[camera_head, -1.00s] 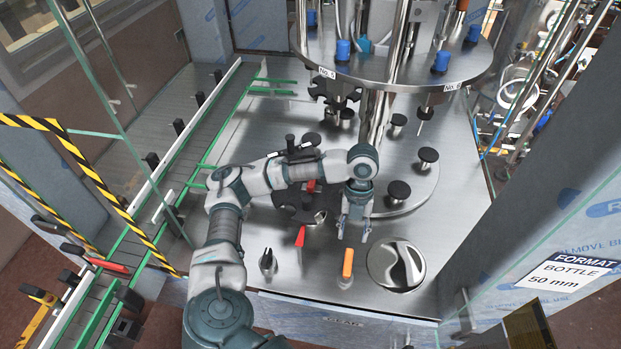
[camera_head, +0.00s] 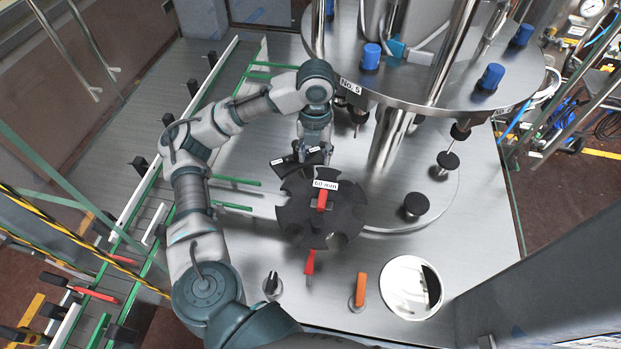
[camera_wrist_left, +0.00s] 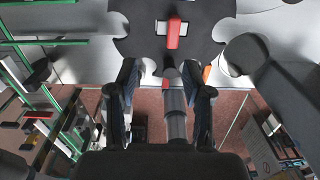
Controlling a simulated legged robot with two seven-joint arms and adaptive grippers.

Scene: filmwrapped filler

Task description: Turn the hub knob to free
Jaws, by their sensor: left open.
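The hub knob (camera_head: 322,201) is a red bar on the middle of a dark notched star wheel (camera_head: 292,217) on the steel deck. A white label reading 60 mm lies beside it. My left gripper (camera_head: 315,155) is open and empty, pointing down just behind the wheel's far edge and apart from the knob. In the left wrist view the red knob (camera_wrist_left: 174,32) shows at the top, beyond the two open fingers (camera_wrist_left: 160,85). My right gripper is not in view.
Along the deck front are a red lever (camera_head: 310,262), an orange lever (camera_head: 361,289), a small dark knob (camera_head: 271,284) and a round steel disc (camera_head: 405,285). A round upper plate (camera_head: 420,82) overhangs behind right. Green guide rails (camera_head: 235,181) run on the left.

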